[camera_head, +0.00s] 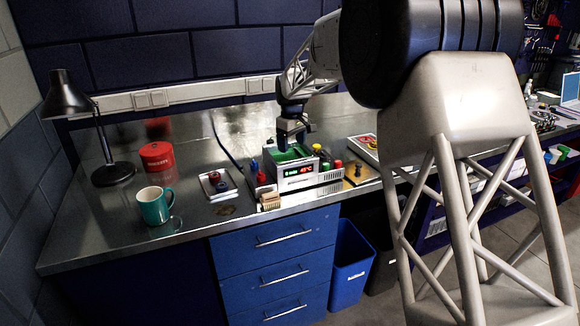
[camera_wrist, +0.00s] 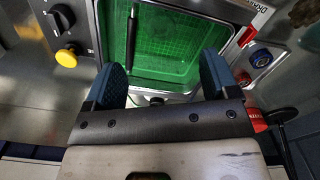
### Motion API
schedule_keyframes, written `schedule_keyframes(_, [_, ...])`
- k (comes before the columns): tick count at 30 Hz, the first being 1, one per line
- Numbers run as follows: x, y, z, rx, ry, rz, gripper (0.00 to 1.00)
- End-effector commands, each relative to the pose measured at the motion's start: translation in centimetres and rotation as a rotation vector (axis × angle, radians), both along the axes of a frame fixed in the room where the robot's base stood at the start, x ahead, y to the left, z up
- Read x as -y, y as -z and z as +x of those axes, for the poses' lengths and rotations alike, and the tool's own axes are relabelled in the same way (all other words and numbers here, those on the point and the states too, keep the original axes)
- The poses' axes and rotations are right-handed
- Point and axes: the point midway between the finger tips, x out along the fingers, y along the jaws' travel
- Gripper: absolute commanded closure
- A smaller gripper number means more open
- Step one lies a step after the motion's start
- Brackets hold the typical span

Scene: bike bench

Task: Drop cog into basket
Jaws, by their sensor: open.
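The basket (camera_wrist: 175,45) looks like a green mesh tub set in a box-shaped bench unit with a lit display (camera_head: 299,170). A dark upright handle (camera_wrist: 132,35) stands at its left side in the wrist view. My gripper (camera_head: 292,140) is over the unit, pointing down. In the wrist view its two blue-padded fingers (camera_wrist: 160,75) are spread apart with nothing between them, above the near edge of the tub. I cannot make out a cog in either view. The tub's near part is partly hidden by my gripper.
A teal mug (camera_head: 155,206), red tin (camera_head: 157,158) and black lamp (camera_head: 68,95) stand further left. A yellow knob (camera_wrist: 67,56) is on the unit. Bare metal bench lies between tray and mug.

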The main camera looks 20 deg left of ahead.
Motion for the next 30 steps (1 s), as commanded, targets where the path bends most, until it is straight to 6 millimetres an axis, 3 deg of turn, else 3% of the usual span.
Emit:
schedule_keyframes(12, [0.0,-4.6,0.0,0.000,0.000,0.001,0.20])
schedule_keyframes(30, [0.0,-5.0,0.0,0.000,0.000,-0.001,0.20])
